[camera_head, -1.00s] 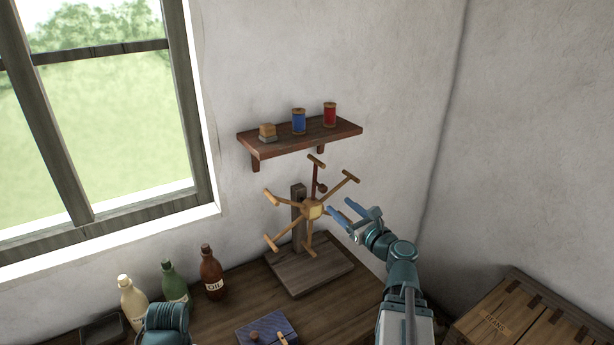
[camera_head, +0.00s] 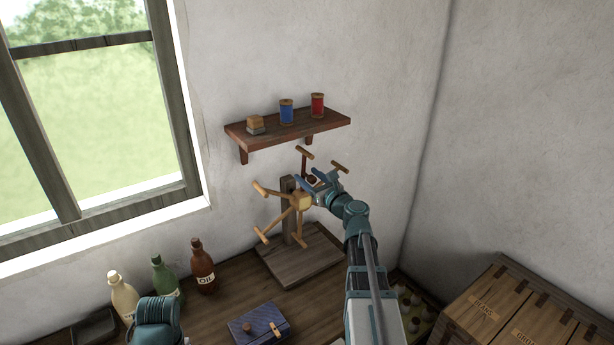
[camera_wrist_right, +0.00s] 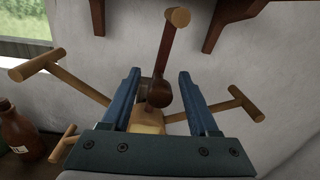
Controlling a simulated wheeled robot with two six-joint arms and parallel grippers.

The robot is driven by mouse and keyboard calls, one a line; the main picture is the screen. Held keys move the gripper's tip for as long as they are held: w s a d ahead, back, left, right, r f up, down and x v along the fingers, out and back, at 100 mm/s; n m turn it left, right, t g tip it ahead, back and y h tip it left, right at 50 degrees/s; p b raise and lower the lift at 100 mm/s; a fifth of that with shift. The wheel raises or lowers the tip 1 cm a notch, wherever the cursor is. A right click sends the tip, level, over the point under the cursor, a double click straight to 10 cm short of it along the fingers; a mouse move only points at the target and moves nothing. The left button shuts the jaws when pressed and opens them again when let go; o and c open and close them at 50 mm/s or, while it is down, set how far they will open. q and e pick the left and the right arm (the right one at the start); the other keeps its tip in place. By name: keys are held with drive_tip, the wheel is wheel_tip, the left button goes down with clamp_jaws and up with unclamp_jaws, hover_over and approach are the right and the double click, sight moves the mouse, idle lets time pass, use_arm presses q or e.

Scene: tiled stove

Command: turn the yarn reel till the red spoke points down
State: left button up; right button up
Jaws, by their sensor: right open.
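The yarn reel stands on a wooden base (camera_head: 290,262) on the bench, with its pale hub (camera_head: 301,202) on a post (camera_head: 288,228). Several tan spokes with crossbars fan out from the hub. The red spoke (camera_head: 304,165) points up; it also shows in the right wrist view (camera_wrist_right: 167,48). A dark round knob (camera_wrist_right: 160,93) sits on the red spoke near the hub. My right gripper (camera_head: 314,181) is open at the reel's upper right. In the right wrist view its fingers (camera_wrist_right: 161,90) stand either side of the knob, with gaps visible. My left gripper is out of view.
A wall shelf (camera_head: 290,130) with a blue spool (camera_head: 286,112), red spool (camera_head: 317,106) and small block (camera_head: 256,124) is above the reel. Wooden crates (camera_head: 510,310) stand at right.

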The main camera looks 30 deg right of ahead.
drive_tip(key=shift+w, duration=0.6)
clamp_jaws()
idle(1.1)
